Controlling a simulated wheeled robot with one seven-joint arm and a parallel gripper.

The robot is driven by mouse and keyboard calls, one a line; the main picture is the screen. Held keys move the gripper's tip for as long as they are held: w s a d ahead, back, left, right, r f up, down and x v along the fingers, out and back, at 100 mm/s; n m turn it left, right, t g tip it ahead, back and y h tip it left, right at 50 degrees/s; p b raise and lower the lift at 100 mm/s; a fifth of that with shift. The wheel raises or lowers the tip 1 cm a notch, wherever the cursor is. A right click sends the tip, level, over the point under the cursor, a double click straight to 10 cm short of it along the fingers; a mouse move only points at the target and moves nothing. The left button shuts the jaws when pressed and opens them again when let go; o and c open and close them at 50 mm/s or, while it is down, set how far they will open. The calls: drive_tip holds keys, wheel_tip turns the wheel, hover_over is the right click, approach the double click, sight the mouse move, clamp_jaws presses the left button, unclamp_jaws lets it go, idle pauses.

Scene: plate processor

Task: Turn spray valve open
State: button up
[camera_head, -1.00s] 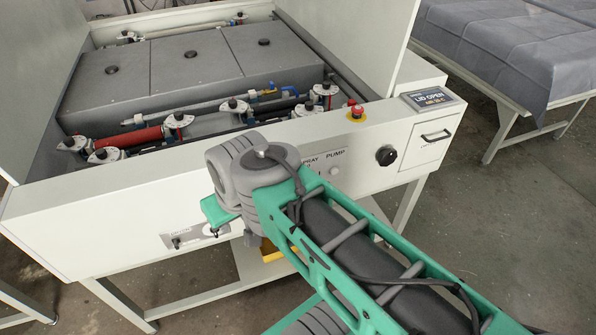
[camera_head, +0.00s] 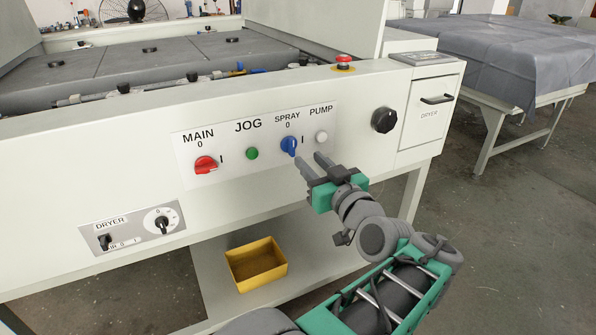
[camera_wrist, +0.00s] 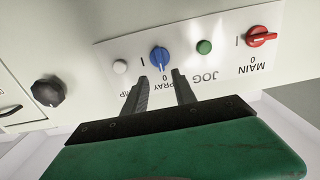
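The spray valve is a blue knob (camera_head: 290,145) on the white control panel, under the label SPRAY, with marks 0 and I beside it. It also shows in the wrist view (camera_wrist: 159,57), where the picture is upside down. My gripper (camera_head: 311,164) is just below and right of the blue knob in the head view. Its two grey fingers are apart with nothing between them. In the wrist view my gripper (camera_wrist: 158,87) points at the panel, the fingers on either side of the knob's line. I cannot tell whether the fingertips touch the knob.
On the same panel are a red MAIN knob (camera_head: 206,165), a green JOG button (camera_head: 252,153) and a white PUMP button (camera_head: 321,136). A black round knob (camera_head: 384,120) sits to the right. A yellow bin (camera_head: 256,264) stands on the shelf below.

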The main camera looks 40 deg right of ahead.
sight(294, 145)
drive_tip(key=x, duration=0.7)
drive_tip(key=shift+w, duration=0.3)
drive_tip(key=shift+r, duration=0.1)
drive_tip(key=shift+c, duration=0.2)
clamp_jaws()
